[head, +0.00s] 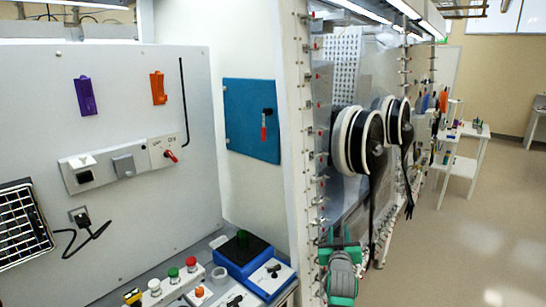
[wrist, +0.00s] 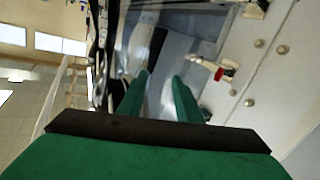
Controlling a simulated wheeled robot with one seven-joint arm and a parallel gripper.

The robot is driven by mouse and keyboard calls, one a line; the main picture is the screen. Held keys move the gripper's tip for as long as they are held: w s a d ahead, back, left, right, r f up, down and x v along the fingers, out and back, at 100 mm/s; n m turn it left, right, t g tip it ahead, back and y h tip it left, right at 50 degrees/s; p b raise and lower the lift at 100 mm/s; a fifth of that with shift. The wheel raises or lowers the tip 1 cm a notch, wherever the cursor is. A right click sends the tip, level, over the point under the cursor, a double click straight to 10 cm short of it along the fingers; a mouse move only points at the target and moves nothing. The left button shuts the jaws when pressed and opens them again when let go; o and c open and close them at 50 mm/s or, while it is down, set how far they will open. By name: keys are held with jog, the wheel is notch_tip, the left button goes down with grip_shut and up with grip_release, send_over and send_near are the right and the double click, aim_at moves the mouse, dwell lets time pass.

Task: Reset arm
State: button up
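My gripper (wrist: 161,80) shows in the wrist view with two green fingers spread apart. The gap between them is empty. In the head view my green and grey gripper and wrist (head: 341,262) are at the lower middle, in front of the glovebox front. The fingertips are hard to make out there.
The glovebox window frame with clamps (head: 310,130) is close behind my gripper. Glove ports (head: 352,140) with hanging black gloves stick out to the right. A blue device (head: 243,260) and a button box (head: 173,284) sit at left. Open floor (head: 470,240) lies at right.

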jog(key=s+a+f+m, duration=0.1)
jog(key=s+f, duration=0.3)
jog(key=f, duration=0.2)
jog(key=s+a+f, duration=0.2)
jog(key=s+f, duration=0.1)
jog(key=f, duration=0.3)
jog(key=s+a+f, duration=0.5)
jog(key=s, duration=0.4)
jog(key=s+a+f+g+y, duration=0.1)
jog(key=s+a+f, duration=0.3)
jog(key=s+f, duration=0.3)
jog(key=s+a+f, duration=0.4)
jog(key=s+a, duration=0.1)
jog(key=s, duration=0.5)
jog(key=s+a+y, duration=0.1)
jog(key=s+a, duration=0.1)
jog(key=s, duration=0.7)
jog(key=s+a, duration=0.3)
jog(key=s, duration=0.6)
jog(key=s+r, duration=0.5)
jog(key=s, duration=0.3)
jog(key=s+a+r+n+y, duration=0.1)
jog(key=s+r, duration=0.4)
jog(key=s, duration=0.4)
jog(key=shift+r+y, duration=0.25)
jog(key=shift+y, duration=0.05)
